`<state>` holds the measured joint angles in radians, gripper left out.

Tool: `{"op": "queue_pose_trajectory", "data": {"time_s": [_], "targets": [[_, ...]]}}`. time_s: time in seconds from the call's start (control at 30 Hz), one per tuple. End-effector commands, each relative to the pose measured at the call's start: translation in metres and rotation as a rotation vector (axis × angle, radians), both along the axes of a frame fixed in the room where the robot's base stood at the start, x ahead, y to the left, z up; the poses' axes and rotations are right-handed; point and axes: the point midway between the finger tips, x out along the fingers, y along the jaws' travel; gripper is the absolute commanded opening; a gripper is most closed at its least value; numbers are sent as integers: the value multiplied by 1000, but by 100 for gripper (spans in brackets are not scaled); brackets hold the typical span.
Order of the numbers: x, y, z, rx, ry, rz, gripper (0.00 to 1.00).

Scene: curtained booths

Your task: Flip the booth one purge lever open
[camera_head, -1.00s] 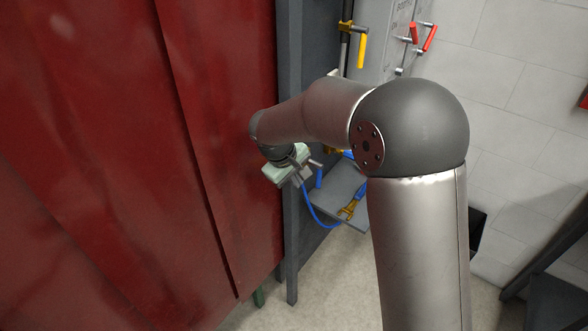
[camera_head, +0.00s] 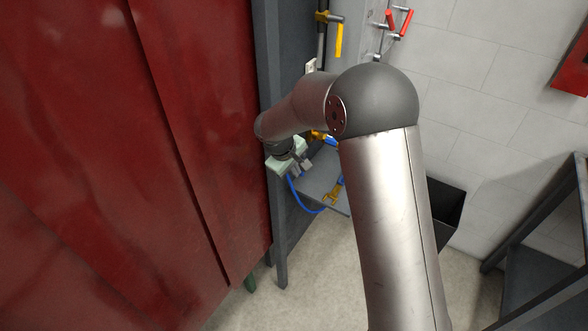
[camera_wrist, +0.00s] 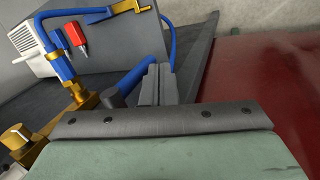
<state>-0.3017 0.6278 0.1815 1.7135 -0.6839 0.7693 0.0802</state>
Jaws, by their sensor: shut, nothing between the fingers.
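My gripper (camera_head: 301,167) is shut and empty, beside the grey post and above the grey shelf. In the wrist view its fingers (camera_wrist: 157,84) point past a blue hose (camera_wrist: 165,42). Left of them is a brass fitting (camera_wrist: 84,104) with a brass knob (camera_wrist: 15,136) and a blue-sleeved part (camera_wrist: 55,52). A small red block (camera_wrist: 76,34) stands beside that part. In the head view a yellow lever (camera_head: 339,40) hangs down from a dark pipe, and red handles (camera_head: 405,22) sit to its right. I cannot tell which of these is the booth one purge lever.
A red curtain (camera_head: 110,150) fills the left, edged by a grey post (camera_head: 279,220). The grey shelf (camera_head: 318,177) carries a brass torch (camera_head: 335,190) with a blue hose. A white box (camera_wrist: 25,44) shows in the wrist view. A dark bin and rack stand right.

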Motion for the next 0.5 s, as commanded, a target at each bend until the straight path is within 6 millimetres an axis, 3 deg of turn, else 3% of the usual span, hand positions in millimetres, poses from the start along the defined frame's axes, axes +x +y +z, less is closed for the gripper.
{"op": "queue_pose_trajectory", "data": {"time_s": [0.5], "targets": [[3,-5,-5,-38,-66,-6,0]]}}
